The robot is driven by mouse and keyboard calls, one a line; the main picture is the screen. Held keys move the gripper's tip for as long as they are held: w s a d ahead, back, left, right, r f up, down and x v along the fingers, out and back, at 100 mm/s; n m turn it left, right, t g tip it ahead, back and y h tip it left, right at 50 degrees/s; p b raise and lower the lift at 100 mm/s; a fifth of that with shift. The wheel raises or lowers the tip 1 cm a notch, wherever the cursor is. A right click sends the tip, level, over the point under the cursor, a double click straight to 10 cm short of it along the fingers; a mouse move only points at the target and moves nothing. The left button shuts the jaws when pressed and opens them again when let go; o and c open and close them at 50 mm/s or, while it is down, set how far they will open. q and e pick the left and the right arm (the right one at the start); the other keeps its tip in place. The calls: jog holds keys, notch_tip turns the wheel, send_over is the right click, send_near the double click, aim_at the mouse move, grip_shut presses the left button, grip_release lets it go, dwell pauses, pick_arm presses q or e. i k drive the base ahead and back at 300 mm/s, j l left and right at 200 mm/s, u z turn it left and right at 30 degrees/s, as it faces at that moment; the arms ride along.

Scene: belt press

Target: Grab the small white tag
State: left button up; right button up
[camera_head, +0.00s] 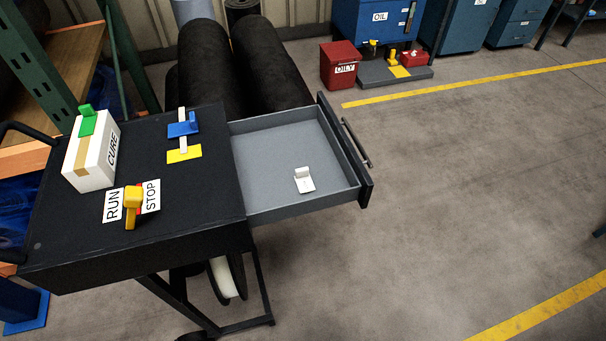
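A small white tag (304,181) lies inside the open grey drawer (262,190) of the black cart. It rests on the drawer floor, right of the middle, with a small raised part at its far end. Nothing covers it. Neither my left nor my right gripper shows in the head view.
The black cart top (200,200) carries a white CURE box (92,150), a yellow lever (132,198) between RUN and STOP labels, and blue (183,129) and yellow (184,154) pieces. A red OILY bin (340,72) is farther back. Floor at right is clear.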

aim_at(303, 179)
jog(key=j+z, duration=0.3)
jog(key=z, duration=0.15)
jog(key=k+j+z, duration=0.15)
jog(key=z, duration=0.35)
jog(key=k+j+z, duration=0.2)
jog(key=j+z, duration=0.25)
jog(key=l, duration=0.1)
